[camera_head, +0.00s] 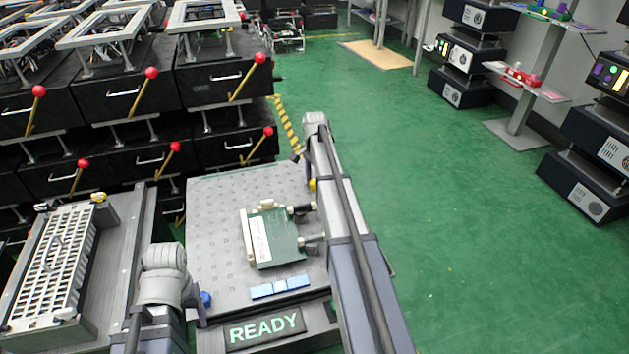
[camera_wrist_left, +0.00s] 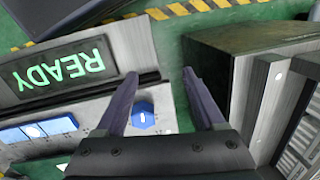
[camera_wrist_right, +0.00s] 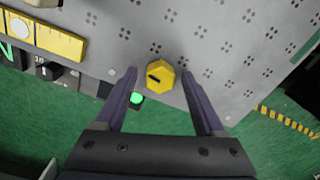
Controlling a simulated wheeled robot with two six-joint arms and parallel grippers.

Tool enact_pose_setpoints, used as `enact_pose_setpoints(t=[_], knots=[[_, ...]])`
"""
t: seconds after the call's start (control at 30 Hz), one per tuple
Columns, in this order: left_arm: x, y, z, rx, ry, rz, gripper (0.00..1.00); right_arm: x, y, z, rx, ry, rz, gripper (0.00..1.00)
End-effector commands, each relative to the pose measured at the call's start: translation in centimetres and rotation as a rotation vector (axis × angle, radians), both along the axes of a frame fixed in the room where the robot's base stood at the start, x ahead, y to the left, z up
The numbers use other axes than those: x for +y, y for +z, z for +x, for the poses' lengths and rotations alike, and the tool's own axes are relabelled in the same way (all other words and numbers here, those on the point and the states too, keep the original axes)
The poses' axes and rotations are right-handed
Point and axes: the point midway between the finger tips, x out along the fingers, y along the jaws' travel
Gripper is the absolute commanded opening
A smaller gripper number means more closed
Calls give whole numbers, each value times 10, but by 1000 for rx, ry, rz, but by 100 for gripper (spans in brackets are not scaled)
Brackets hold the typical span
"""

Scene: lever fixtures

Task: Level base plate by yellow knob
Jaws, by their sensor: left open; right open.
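The grey perforated base plate (camera_head: 222,205) stands in the middle of the head view, with a green board (camera_head: 280,235) on it. The yellow knob (camera_head: 313,184) is at its right edge, partly covered by my right arm. In the right wrist view the yellow knob (camera_wrist_right: 160,77) has a dark slot mark. My right gripper (camera_wrist_right: 160,74) is open, its fingertips either side of the knob in that picture; contact cannot be told. My left gripper (camera_wrist_left: 159,75) is open near a blue knob (camera_wrist_left: 143,116), which appears beside one finger. A yellow strip with a white round spot (camera_wrist_right: 45,38) lies along the plate.
A READY sign (camera_head: 264,328) is on the front. Blue blocks (camera_head: 280,287) lie on the plate's front edge. A slotted rack (camera_head: 55,260) stands at left. Black drawers with red-knobbed levers (camera_head: 150,73) fill the back left.

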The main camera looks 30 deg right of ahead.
Motion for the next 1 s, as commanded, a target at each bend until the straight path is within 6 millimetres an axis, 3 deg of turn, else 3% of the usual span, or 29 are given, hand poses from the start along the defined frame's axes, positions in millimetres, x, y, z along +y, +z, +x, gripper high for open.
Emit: enact_pose_setpoints(t=[0.27,0.8,1.0], knots=[[0,8,0,0,1,1,71,0,8,0,0,0,0,71],[0,72,-1,2,8,-2,71,0,73,0,0,0,0,71],[-1,79,-1,2,9,-4,71,0,79,0,0,0,0,71]])
